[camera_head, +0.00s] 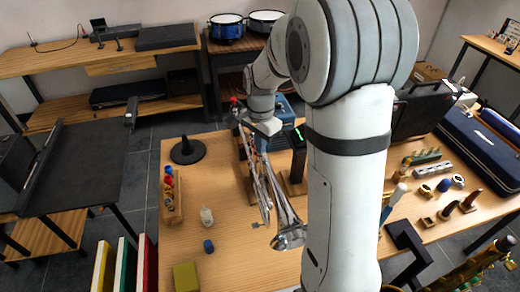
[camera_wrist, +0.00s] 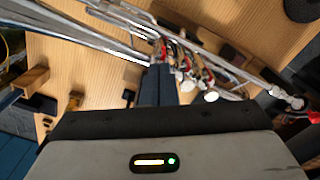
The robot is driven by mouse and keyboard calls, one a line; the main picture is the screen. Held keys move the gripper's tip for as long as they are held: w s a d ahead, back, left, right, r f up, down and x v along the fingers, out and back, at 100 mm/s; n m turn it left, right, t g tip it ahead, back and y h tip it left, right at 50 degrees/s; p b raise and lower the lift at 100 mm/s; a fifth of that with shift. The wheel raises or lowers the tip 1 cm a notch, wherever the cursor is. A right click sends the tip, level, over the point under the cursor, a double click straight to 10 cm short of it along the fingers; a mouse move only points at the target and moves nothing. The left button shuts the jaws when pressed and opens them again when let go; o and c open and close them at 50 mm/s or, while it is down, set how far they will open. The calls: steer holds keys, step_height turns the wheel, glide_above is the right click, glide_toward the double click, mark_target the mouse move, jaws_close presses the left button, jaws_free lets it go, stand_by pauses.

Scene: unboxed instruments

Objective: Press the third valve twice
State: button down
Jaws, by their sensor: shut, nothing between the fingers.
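A silver trumpet (camera_head: 287,230) stands tilted over the wooden table in the head view, its bell toward the front. In the wrist view, its silver tubing (camera_wrist: 110,45) crosses the upper part, with the valve cluster (camera_wrist: 190,62) near the middle. My gripper (camera_wrist: 158,72) is shut and empty, its dark fingertips right beside the valves. I cannot tell whether the tips touch a valve, or which one. In the head view my gripper (camera_head: 243,118) is at the trumpet's far part, where the valves are too small to make out.
Several small items and a dark blue case (camera_head: 470,145) lie at the right.

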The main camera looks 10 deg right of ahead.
steer(key=shift+r+p, duration=2.6)
steer(key=shift+r, duration=0.9)
steer(key=shift+f, duration=2.05)
steer(key=shift+f, duration=0.1)
